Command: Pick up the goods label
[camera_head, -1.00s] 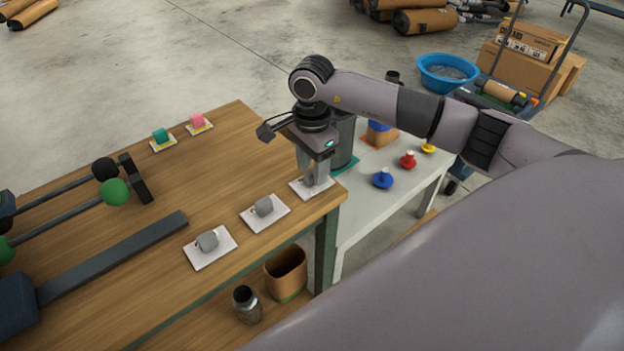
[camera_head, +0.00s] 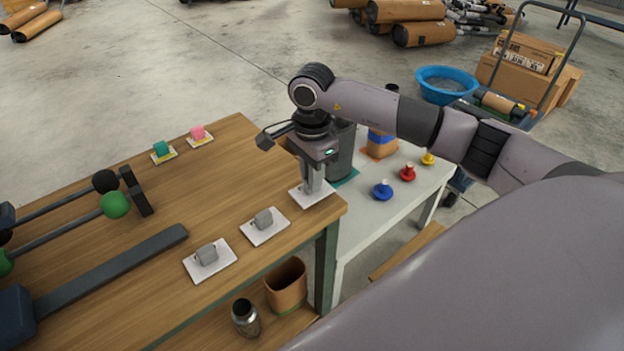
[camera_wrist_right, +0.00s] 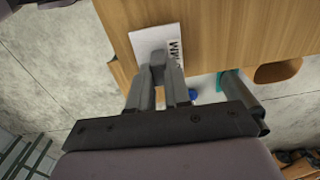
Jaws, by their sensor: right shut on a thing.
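Three white goods labels with grey grip blocks lie in a row along the wooden table's near right edge. My right gripper (camera_head: 313,188) is over the label at the table's corner (camera_head: 299,195), pointing down, its fingers shut on that label's grey block. In the right wrist view the fingers (camera_wrist_right: 166,82) close on the block (camera_wrist_right: 157,60), and the white label (camera_wrist_right: 148,38) shows dark printed letters. The label appears at table level; I cannot tell if it has lifted. The middle label (camera_head: 264,225) and the front label (camera_head: 209,259) lie flat. My left gripper is not in view.
Teal (camera_head: 163,150) and pink (camera_head: 199,134) blocks on small pads sit at the table's far side. Rods with green (camera_head: 116,205) and black ends lie left. A white table (camera_head: 404,205) at the right holds blue, red and yellow knobs, near a dark cylinder (camera_head: 341,155).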

